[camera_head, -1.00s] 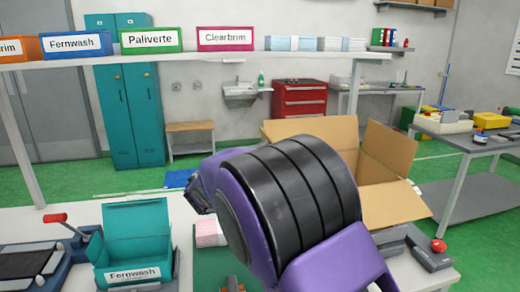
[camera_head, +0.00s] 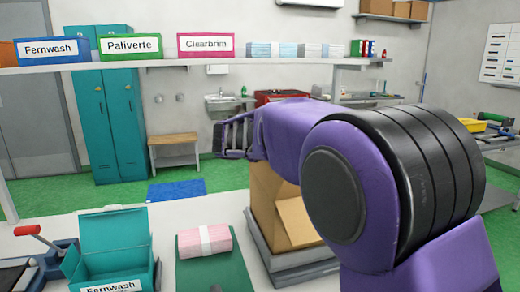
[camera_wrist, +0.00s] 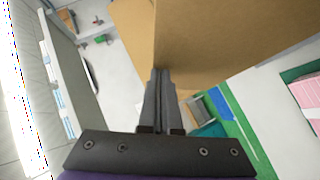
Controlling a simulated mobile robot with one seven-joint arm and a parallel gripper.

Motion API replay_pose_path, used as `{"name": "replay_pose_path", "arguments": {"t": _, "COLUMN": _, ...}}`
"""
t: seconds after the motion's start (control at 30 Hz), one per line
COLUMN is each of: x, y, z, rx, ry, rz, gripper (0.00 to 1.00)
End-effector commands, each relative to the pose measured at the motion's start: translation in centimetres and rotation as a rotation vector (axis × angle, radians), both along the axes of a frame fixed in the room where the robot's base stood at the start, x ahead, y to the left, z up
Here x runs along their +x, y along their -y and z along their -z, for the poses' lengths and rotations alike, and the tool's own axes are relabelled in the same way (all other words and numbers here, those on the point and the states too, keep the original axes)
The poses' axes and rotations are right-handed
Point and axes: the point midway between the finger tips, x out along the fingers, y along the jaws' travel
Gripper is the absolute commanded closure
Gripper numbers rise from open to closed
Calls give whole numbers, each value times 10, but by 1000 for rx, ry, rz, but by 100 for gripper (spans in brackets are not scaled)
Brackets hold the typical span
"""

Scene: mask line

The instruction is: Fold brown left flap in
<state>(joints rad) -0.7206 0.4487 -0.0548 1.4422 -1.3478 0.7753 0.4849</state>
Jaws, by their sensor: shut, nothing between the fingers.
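The brown cardboard box (camera_head: 268,200) stands on a grey base at the right of the white table, largely hidden behind my purple arm. A lighter brown panel (camera_head: 297,222) slants at its visible front; I cannot tell which flap it is. In the wrist view, a large brown cardboard face (camera_wrist: 230,35) and a narrower panel (camera_wrist: 133,25) fill the top. My gripper (camera_wrist: 160,75) is shut and empty, with its fingertips close to the cardboard; contact cannot be told. In the head view, my wrist end reaches out behind the box, above its visible part.
A teal Fernwash box (camera_head: 115,245) stands open on the table. A pink bundle (camera_head: 205,241) lies on a green mat (camera_head: 225,272) between it and the brown box. A shelf (camera_head: 200,61) with labelled bins crosses above. Bare white tabletop (camera_head: 190,212) lies behind the mat.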

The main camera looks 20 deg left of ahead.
Motion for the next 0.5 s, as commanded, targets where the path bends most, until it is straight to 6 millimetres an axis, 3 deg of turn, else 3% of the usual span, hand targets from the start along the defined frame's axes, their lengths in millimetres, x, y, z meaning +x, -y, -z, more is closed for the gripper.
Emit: {"name": "replay_pose_path", "arguments": {"t": 0.5, "x": 28, "y": 46, "z": 21, "rx": 415, "ry": -256, "rz": 6, "gripper": 100}}
